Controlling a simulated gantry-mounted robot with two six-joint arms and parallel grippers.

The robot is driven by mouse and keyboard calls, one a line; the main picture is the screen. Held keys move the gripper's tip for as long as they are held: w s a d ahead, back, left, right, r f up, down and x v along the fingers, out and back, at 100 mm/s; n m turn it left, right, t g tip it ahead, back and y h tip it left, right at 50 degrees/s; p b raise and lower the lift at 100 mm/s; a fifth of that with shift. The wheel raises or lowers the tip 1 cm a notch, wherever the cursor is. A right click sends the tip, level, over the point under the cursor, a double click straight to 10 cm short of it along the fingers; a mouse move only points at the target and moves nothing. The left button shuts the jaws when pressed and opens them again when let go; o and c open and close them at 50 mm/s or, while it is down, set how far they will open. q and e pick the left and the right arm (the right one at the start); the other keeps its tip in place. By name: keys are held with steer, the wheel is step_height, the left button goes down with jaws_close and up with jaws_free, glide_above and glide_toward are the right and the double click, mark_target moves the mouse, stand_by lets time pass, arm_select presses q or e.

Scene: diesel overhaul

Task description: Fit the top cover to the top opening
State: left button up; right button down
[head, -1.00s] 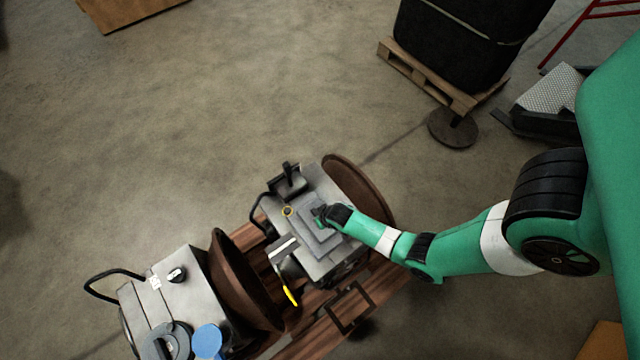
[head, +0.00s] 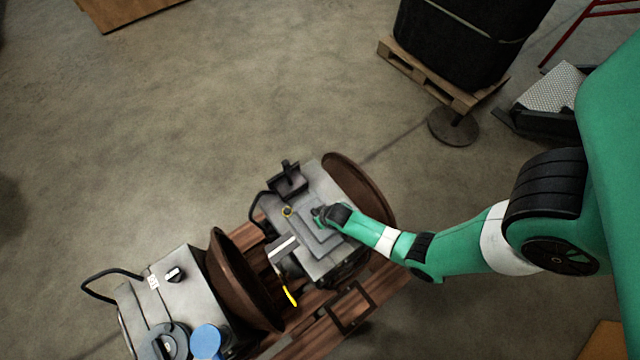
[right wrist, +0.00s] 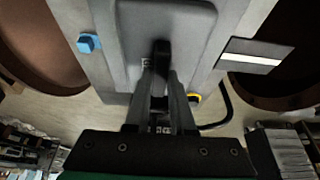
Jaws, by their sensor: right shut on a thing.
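The top cover (head: 314,237) is a grey plate with rounded corners, lying over the top of the right-hand grey engine block (head: 335,257). It also fills the upper middle of the right wrist view (right wrist: 190,25), roughly lined up with the block's edges. My right gripper (head: 322,216) is shut on the cover, at a dark upright grip near its middle, and shows from behind in the right wrist view (right wrist: 161,75). The top opening is hidden beneath the cover. I cannot tell whether the cover is fully seated. My left gripper is not in view.
A second grey machine with a blue cap (head: 206,341) stands at the lower left, beside a brown disc (head: 240,282). Another brown disc (head: 360,188) is behind the block. A yellow-handled part (head: 290,296) hangs at the block's front.

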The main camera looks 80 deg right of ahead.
steer(key=shift+r, duration=0.1)
steer(key=c, duration=0.7)
jaws_free()
steer(key=p+v, duration=0.9)
steer(key=v, duration=0.2)
steer(key=shift+s+r, duration=0.15)
steer(key=shift+r, duration=0.1)
